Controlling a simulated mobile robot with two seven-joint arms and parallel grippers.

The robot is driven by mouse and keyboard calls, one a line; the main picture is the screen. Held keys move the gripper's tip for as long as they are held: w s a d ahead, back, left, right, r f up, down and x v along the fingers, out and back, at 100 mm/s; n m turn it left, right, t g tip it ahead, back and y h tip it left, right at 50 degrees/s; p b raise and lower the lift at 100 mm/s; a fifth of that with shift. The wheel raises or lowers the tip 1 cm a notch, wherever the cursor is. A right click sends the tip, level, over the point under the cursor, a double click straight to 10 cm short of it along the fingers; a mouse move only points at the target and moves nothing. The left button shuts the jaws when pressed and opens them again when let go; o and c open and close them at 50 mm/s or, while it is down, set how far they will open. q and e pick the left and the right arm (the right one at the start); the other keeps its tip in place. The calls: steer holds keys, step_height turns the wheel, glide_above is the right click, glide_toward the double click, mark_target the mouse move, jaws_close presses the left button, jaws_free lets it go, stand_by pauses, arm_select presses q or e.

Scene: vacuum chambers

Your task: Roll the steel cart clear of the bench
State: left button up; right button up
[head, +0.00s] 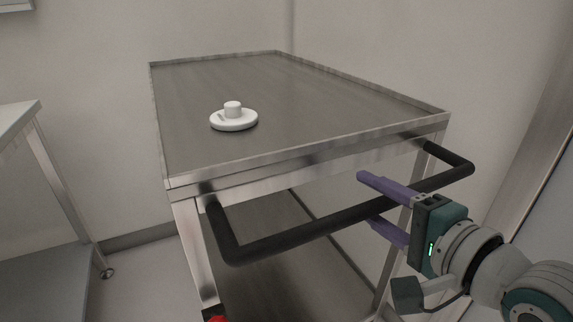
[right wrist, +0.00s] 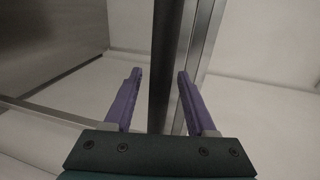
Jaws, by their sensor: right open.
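The steel cart (head: 300,95) stands in the middle of the head view, with a rimmed grey top and a lower shelf. Its black push handle (head: 300,236) sticks out along the near side. My right gripper (head: 368,198) is open, with one purple finger above the handle bar and one below it, near the bar's right part. In the right wrist view the handle bar (right wrist: 165,70) runs between the two spread fingers (right wrist: 157,80), with gaps visible on both sides. The bench (head: 15,118) shows partly at the left edge. My left gripper is not in view.
A white round dish with a small knob-like piece (head: 233,117) rests on the cart top. The floor between bench and cart is clear. Walls stand close behind the cart and on its right. A red part (head: 216,318) shows low by the cart's near left leg.

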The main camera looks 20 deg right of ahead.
steer(key=shift+x, duration=0.8)
jaws_close()
stand_by(0.9)
